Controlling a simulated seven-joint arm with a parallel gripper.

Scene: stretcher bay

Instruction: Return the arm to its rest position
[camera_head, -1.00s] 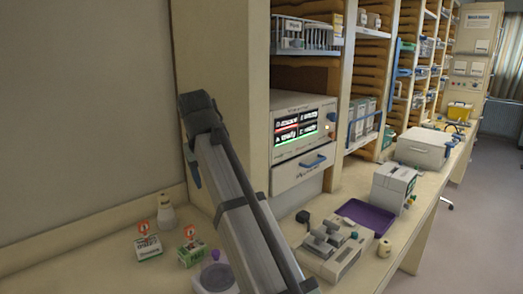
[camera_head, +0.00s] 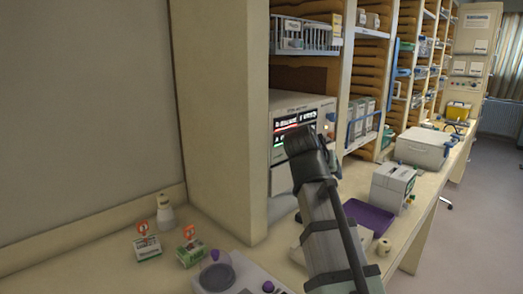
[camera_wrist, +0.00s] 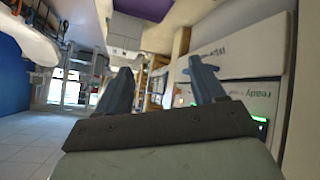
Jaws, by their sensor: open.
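My gripper shows in the wrist view (camera_wrist: 160,80) with its two blue-grey fingers spread wide and nothing between them. In the head view my grey arm rises from the bottom edge, right of the middle. Its upper end stands in front of the monitor unit (camera_head: 291,108), and the fingers cannot be made out there. The arm hides part of the unit's screen and part of the device on the counter beneath it.
On the counter are two small boxes (camera_head: 147,247) (camera_head: 191,253), a white bottle (camera_head: 166,214), a purple tray (camera_head: 370,218), a white box-shaped device (camera_head: 392,186) and a small cream cylinder (camera_head: 383,247). Shelves (camera_head: 372,75) rise behind. The floor (camera_head: 480,205) at the right is clear.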

